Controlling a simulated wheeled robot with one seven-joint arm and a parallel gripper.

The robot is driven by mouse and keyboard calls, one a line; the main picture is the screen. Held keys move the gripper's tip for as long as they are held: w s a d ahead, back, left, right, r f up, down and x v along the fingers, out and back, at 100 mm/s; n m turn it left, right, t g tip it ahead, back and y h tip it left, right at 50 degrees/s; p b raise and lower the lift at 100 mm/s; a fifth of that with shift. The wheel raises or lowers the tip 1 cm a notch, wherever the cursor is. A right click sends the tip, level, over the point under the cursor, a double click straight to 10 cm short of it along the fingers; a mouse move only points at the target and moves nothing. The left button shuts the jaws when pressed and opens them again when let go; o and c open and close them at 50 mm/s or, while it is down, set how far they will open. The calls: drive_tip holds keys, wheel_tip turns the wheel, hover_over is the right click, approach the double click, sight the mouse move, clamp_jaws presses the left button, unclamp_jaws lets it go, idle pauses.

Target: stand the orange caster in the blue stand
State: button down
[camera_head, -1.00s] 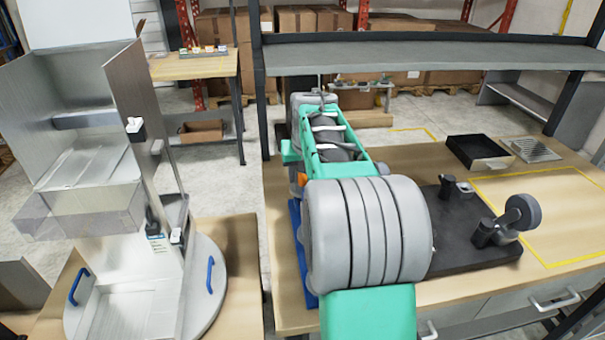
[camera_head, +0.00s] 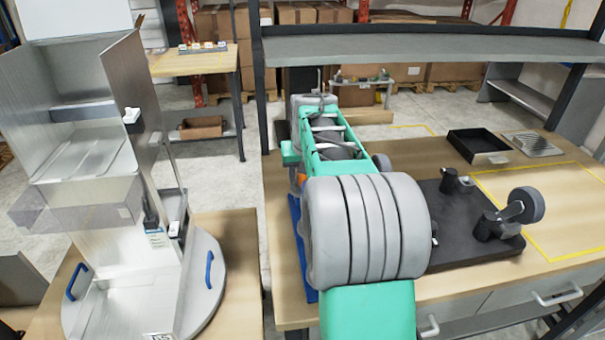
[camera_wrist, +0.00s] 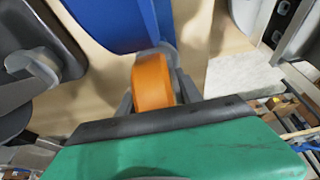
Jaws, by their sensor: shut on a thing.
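The orange caster (camera_wrist: 153,82) shows in the wrist view between the two grey fingers of my gripper (camera_wrist: 156,92), which is shut on it. Its grey metal end points toward the blue stand (camera_wrist: 112,18) and overlaps the stand's edge in the picture; I cannot tell whether they touch. In the head view only a sliver of orange (camera_head: 300,179) shows beside my arm. The blue stand shows there as a narrow strip (camera_head: 300,245) on the workbench, left of my arm. My arm hides most of the stand and the gripper.
A black stand (camera_head: 455,238) holding grey-wheeled casters (camera_head: 527,205) is right of my arm. A black tray (camera_head: 478,148) and a grey grate (camera_head: 537,145) lie behind it. A metal dispenser (camera_head: 85,150) stands at left. A grey shelf (camera_head: 420,46) spans above the bench.

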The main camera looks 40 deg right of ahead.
drive_tip(key=shift+f+b, duration=0.3)
drive_tip(key=shift+f, duration=0.15)
drive_tip(key=c, duration=0.7)
unclamp_jaws()
